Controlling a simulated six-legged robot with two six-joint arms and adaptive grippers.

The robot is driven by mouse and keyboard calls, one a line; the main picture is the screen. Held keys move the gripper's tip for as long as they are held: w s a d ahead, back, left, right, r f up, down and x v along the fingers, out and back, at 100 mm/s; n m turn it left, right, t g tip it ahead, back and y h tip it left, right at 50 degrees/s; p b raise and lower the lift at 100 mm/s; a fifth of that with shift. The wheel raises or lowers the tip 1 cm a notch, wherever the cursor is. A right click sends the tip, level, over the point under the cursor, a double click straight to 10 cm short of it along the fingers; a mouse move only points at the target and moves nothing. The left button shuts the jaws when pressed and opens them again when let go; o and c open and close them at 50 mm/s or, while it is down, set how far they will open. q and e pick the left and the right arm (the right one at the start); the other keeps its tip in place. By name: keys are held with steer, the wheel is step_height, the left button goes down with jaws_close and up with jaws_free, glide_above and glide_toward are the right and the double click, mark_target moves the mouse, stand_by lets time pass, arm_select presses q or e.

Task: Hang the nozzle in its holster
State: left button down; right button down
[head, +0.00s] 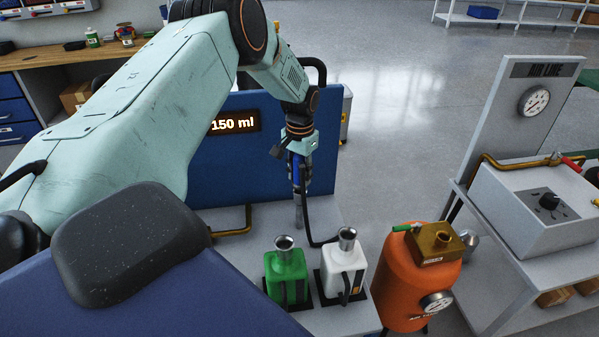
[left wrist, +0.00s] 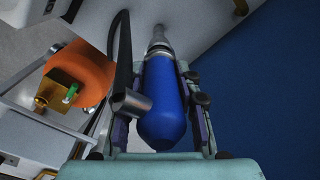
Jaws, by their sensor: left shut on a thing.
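The nozzle has a blue body (left wrist: 163,105) and a grey metal spout (left wrist: 158,40). My left gripper (head: 301,172) is shut on the nozzle, with one finger on each side of the blue body. I cannot make out the holster in either view. My right gripper is not in view.
A green can (head: 286,275) and a white can (head: 344,268) with metal necks stand at the bench front. An orange tank (head: 400,285) stands right of them. A display (head: 234,122) reads 150 ml. An air line panel (head: 525,105) stands right. Open floor lies behind.

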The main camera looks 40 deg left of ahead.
arm_select(q)
steer(key=shift+f+b, duration=0.45)
steer(key=shift+f, duration=0.35)
steer(key=c, duration=0.9)
jaws_free()
steer(key=shift+o, duration=0.5)
steer(key=o, duration=0.4)
steer(key=shift+r, duration=0.1)
step_height(320, 180, up, 11)
steer(key=p, duration=1)
steer(key=shift+f, duration=0.2)
